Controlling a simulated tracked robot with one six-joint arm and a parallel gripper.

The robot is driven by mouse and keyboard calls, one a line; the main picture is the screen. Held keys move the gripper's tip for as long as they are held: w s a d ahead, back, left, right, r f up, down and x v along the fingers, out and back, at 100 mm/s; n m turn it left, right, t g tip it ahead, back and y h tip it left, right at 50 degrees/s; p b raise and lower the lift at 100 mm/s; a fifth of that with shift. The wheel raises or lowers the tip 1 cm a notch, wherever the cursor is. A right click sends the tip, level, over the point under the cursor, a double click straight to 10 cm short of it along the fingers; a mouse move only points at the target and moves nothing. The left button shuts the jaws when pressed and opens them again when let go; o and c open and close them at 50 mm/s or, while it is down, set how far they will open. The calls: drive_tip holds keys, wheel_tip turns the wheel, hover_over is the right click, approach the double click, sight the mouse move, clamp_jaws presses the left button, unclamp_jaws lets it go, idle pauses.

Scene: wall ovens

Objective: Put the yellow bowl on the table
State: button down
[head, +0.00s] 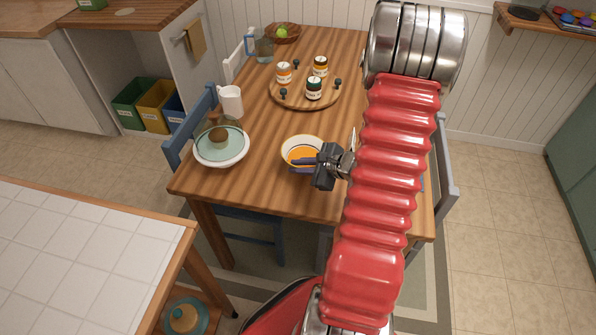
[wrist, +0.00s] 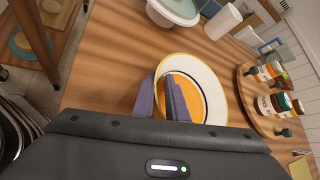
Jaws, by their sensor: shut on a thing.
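The yellow bowl (head: 290,145), white with a yellow rim and an orange-yellow inside, is at the middle of the wooden table (head: 258,185), toward its near edge. It appears upright. I cannot tell for sure whether its base touches the tabletop. My gripper (head: 302,165) is shut on the bowl's near wall, with one finger inside and one outside. The wrist view shows the purple-grey fingers (wrist: 160,98) straddling the rim of the bowl (wrist: 212,78). The bowl's underside is hidden.
A wicker basket (head: 284,36) is at the far end. Bare wood lies around the bowl.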

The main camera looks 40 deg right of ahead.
drive_tip(key=shift+f, duration=1.15)
drive_tip(key=c, duration=1.8)
unclamp_jaws()
drive_tip(key=shift+f, duration=0.1)
drive_tip(key=shift+o, duration=0.2)
drive_tip(key=v, duration=1.2)
drive_tip(key=shift+a, duration=0.1)
